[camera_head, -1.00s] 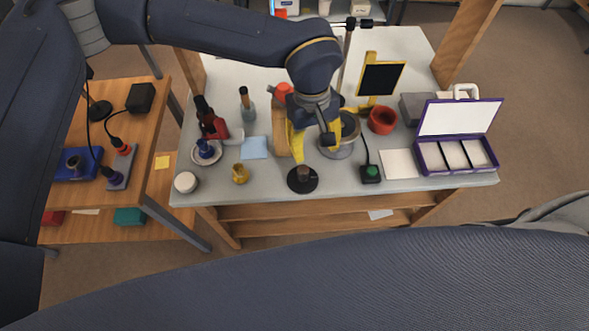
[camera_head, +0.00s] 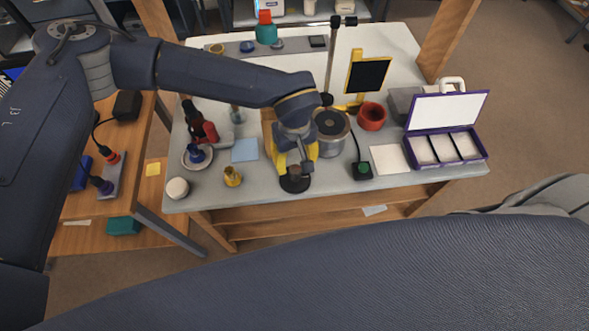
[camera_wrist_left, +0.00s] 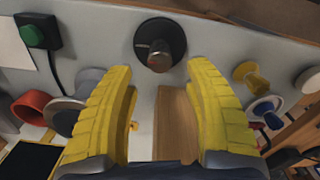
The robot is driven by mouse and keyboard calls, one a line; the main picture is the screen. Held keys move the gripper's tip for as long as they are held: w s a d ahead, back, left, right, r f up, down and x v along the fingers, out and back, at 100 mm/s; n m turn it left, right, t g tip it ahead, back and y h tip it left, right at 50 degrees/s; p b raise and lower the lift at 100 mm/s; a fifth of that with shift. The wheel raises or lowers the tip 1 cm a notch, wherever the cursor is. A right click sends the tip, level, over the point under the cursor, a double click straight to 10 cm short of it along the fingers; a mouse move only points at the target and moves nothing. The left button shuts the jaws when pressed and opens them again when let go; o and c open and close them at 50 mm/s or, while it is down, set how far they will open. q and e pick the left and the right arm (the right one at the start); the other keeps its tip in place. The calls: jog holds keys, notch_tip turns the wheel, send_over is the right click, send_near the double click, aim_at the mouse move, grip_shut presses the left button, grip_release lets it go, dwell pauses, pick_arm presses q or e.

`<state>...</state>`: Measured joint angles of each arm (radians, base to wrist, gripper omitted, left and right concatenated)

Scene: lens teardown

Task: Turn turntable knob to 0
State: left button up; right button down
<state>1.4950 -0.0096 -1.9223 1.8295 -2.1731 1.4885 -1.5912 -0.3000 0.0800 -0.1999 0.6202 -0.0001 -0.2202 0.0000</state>
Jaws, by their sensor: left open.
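The knob is a dark upright cylinder (camera_wrist_left: 160,57) with a small reddish mark on its side, standing on a round black base (camera_wrist_left: 146,32) in the wrist view. In the head view the base (camera_head: 295,186) sits near the table's front edge, partly covered by my gripper. My left gripper (camera_head: 296,164) has two yellow fingers, spread apart and empty. In the wrist view its fingertips (camera_wrist_left: 160,68) stand on either side of the knob, with gaps on both sides. I cannot read any scale or number on the base. My right gripper is not in view.
A green-button box (camera_head: 362,171) with a cable is right of the knob. A metal cylinder (camera_head: 331,128) and red ring (camera_head: 371,116) stand behind it. A purple case (camera_head: 445,158) is far right.

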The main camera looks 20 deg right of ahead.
aim_at(294, 168)
pick_arm(q)
jog(key=shift+f, duration=3)
grip_shut()
